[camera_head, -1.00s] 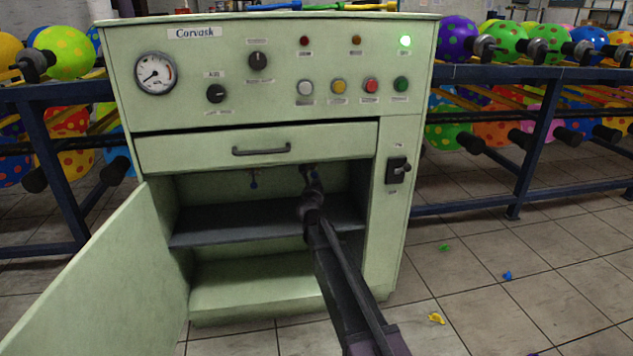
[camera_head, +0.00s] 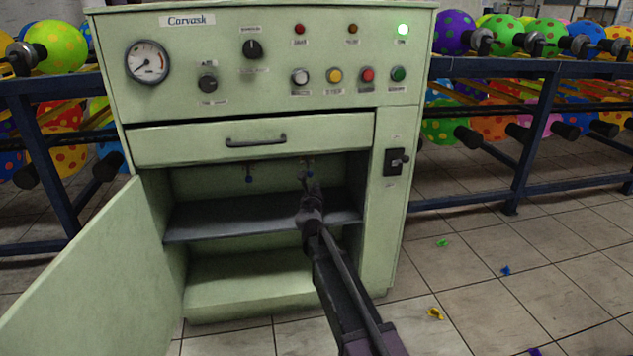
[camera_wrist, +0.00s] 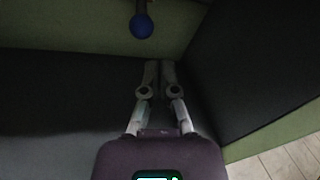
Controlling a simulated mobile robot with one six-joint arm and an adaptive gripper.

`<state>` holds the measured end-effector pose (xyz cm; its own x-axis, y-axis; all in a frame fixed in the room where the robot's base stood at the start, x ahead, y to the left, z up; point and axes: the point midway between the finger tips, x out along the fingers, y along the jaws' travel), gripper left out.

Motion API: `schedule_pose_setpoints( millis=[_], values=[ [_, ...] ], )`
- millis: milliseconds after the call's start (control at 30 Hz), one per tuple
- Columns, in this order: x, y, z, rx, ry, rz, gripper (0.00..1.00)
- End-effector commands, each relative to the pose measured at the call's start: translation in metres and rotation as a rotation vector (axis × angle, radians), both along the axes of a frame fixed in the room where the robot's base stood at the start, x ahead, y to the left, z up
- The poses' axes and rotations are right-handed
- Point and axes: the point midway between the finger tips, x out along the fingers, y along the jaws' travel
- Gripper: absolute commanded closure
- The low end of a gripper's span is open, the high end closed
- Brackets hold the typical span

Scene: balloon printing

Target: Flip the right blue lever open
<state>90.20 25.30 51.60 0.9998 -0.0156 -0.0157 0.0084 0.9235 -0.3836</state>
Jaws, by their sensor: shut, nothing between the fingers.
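The right blue lever (camera_head: 309,174) hangs under the drawer, inside the open green cabinet. My gripper (camera_head: 314,188) is inside the cabinet, just below and in front of this lever; its fingers are hard to make out in the head view. In the wrist view a round blue knob (camera_wrist: 141,26) hangs at the top, left of and beyond my fingertips, apparently the right lever's. My gripper (camera_wrist: 160,66) is shut there, fingers together and empty, with a visible gap to the knob. The left blue lever (camera_head: 249,178) hangs down further left.
A dark shelf (camera_head: 205,222) lies below the levers. The cabinet door (camera_head: 95,275) stands open at left. The closed drawer (camera_head: 190,142) is above, and the cabinet's right wall is close to my gripper. Balloon racks (camera_head: 530,140) stand on both sides.

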Motion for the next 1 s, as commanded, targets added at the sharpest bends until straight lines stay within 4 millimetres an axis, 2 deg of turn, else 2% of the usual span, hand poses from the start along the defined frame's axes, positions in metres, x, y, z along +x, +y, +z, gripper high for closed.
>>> schedule_pose_setpoints(
  millis=[33,100,300,800,1000],
  values=[
    [-0.011,-0.001,0.002,0.0,0.0,0.0,1.0],
    [-0.02,-0.001,0.003,0.0,0.0,0.001,1.0],
    [-0.036,0.001,0.004,0.0,-0.001,0.001,1.0],
    [-0.039,0.0,0.005,0.005,0.0,-0.001,1.0],
    [-0.043,-0.019,0.01,0.107,0.018,-0.051,1.0]
  ],
)
